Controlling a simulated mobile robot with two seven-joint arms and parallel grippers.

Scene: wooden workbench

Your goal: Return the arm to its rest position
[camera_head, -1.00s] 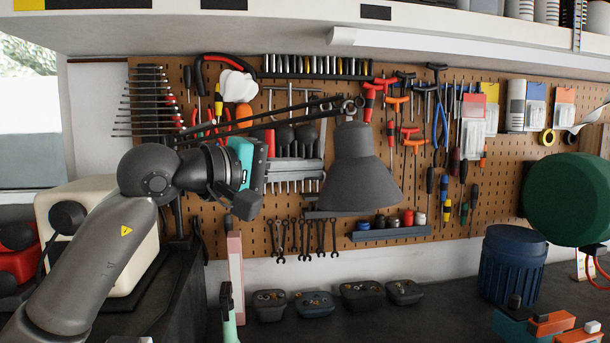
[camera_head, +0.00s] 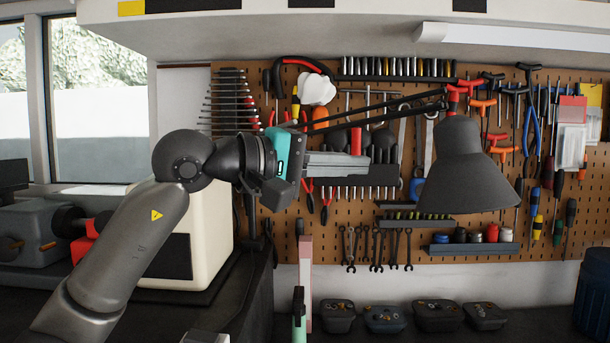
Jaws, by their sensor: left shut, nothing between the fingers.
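My left arm (camera_head: 110,260) comes in from the lower left, bent at a dark round joint. Its left gripper (camera_head: 362,164) points right, in front of the pegboard, with its grey fingers together and nothing seen between them. A teal band (camera_head: 283,154) marks the wrist behind the fingers. The gripper is left of the grey lamp shade (camera_head: 462,170), with a visible gap between them in the picture. My right gripper is not in view.
The lamp's thin arm crosses above my gripper. The pegboard (camera_head: 270,230) holds many tools. Small dark bins (camera_head: 436,316) stand on the bench below. A cream box (camera_head: 205,235) stands behind my arm, and a blue container (camera_head: 595,290) is at the right edge.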

